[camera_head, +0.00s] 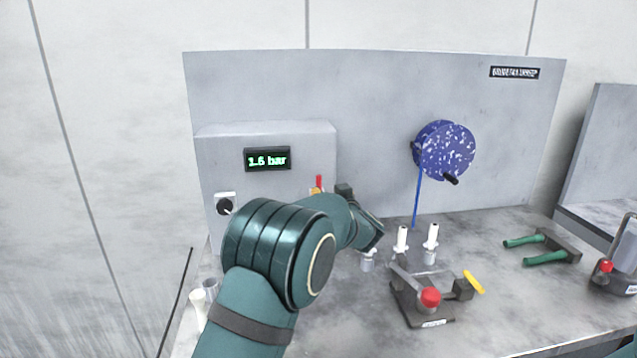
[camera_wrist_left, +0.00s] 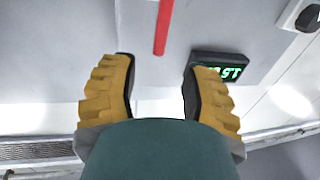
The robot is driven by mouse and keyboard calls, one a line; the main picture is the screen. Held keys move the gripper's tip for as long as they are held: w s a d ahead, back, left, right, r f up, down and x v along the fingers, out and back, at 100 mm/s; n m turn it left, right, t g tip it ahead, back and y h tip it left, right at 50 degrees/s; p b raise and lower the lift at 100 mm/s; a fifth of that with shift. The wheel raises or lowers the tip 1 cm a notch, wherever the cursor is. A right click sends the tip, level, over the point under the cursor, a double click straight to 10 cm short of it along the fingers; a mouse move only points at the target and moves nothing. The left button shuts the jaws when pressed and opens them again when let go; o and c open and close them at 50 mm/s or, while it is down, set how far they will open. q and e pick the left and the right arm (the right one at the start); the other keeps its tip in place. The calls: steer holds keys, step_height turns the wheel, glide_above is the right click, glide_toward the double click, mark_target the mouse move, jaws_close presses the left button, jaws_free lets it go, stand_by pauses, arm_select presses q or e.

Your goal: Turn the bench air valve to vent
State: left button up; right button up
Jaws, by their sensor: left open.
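The air valve's red lever (camera_head: 319,182) shows in the head view just above my left wrist, on the front of the grey panel box, and looks upright there. In the left wrist view the red lever (camera_wrist_left: 163,27) lies ahead of the fingertips, between their lines and apart from both. My left gripper (camera_wrist_left: 158,66) is open and empty, its yellow fingers spread. In the head view my left arm hides most of this gripper and the valve body. The pressure display (camera_head: 267,159) reads about 1.6 bar. My right gripper is not in view.
A black knob (camera_head: 225,206) sits left on the box. A blue speckled reel (camera_head: 444,150) hangs on the back panel. On the bench are a fixture with a red knob (camera_head: 430,297), white-topped bottles (camera_head: 402,239) and a green-handled tool (camera_head: 543,248). Bare bench lies at front right.

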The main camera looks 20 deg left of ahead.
mark_target(320, 182)
arm_select(q)
steer(key=x, duration=0.8)
steer(key=shift+w+a, duration=0.1)
jaws_close()
